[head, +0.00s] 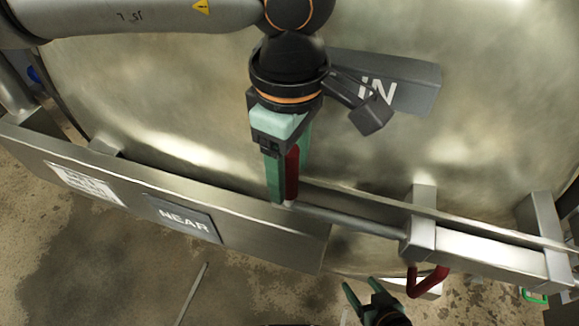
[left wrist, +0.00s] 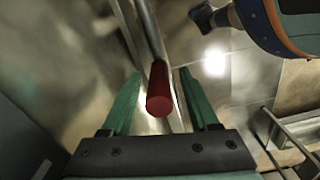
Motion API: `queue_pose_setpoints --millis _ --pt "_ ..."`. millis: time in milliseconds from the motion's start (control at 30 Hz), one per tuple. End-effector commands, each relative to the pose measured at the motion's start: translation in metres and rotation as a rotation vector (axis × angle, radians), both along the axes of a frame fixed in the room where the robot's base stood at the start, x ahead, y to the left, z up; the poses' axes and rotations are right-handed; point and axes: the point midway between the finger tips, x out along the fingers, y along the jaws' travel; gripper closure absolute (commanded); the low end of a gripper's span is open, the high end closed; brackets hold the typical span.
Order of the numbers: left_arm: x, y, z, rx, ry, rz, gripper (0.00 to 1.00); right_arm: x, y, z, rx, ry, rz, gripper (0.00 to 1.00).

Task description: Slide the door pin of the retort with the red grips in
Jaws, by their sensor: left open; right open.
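The retort door (head: 400,150) is a large worn metal disc filling the back of the head view. The door pin (head: 350,219) is a grey rod running along its lower edge into a bracket (head: 422,238). A red grip (head: 292,172) stands at the rod's left end. My left gripper (head: 286,196) is open, with its green fingers on either side of this grip. In the left wrist view the red grip (left wrist: 159,90) sits between the parted fingers, with gaps at both sides. My right gripper (head: 361,286) is open and empty, below the rail and left of a curved red handle (head: 430,281).
A metal rail (head: 280,240) with a NEAR plate (head: 184,219) runs across the front, left of the bracket. A grey IN sign (head: 405,82) stands beside my left wrist. Stained concrete floor (head: 120,270) lies below.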

Motion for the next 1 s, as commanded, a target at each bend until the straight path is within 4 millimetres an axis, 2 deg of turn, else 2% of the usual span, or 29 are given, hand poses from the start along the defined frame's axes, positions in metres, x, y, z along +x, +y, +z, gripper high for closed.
queue_pose_setpoints --millis 133,400,900,1000 --pt "0.0000 0.0001 -0.0089 0.000 0.000 -0.001 0.39 0.0011 0.0001 0.0015 0.000 -0.002 0.000 0.32" --pt "-0.0001 -0.0001 -0.0103 0.000 0.000 -0.001 0.39 0.0015 0.0002 0.0016 0.001 -0.003 0.000 0.32" --pt "-0.0001 0.0000 -0.0099 0.000 0.000 -0.001 0.94 0.0019 0.0003 0.0019 0.001 -0.004 0.000 0.32" --pt "-0.0002 0.0000 -0.0098 0.000 0.000 -0.001 1.00 0.0019 0.0002 0.0019 0.001 -0.004 0.000 0.32"
